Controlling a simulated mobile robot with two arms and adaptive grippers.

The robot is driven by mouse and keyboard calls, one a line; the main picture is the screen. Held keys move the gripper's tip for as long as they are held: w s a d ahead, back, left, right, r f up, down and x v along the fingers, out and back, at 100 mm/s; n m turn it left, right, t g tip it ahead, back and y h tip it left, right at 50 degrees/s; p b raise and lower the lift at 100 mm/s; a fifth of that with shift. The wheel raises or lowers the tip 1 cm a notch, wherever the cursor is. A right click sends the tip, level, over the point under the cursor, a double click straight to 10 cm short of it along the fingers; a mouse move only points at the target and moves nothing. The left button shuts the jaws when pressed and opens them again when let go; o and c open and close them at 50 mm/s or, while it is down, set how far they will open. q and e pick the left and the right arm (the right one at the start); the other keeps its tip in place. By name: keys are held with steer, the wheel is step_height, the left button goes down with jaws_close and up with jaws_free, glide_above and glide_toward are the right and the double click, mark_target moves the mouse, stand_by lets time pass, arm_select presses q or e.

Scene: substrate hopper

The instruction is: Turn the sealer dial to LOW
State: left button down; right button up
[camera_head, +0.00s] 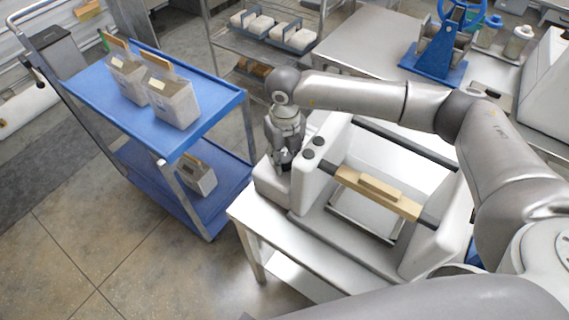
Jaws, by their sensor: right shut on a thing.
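The sealer (320,235) stands on a white-topped table, a pale machine with two end housings and a wooden-handled bar (378,192) across it. A low pale box (268,183) adjoins that housing on the left. My right gripper (285,163) points down over this box, its fingers closed on the sealer dial. The fingers hide the dial, so its setting cannot be read. My left gripper is out of view.
A blue cart (215,118) with several pale bags, including one bag (173,100) on top, stands to the left. A wire rack (235,62) is behind. A blue hand-wheel device (433,62) stands on a back table. The floor at front left is clear.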

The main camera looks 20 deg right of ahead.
mark_target(286, 157)
steer(key=n+b, duration=0.2)
steer(key=b, duration=0.1)
steer(key=n+b, duration=0.3)
steer(key=shift+w+d+f+b, duration=0.1)
steer(key=shift+f+b, duration=0.1)
steer(key=shift+b, duration=0.1)
steer(key=shift+r+n+b, duration=0.25)
steer(key=shift+n+b, duration=1.1)
steer(key=shift+n, duration=0.15)
steer(key=o, duration=1)
steer(key=shift+r, duration=0.1)
step_height(286, 157, up, 12)
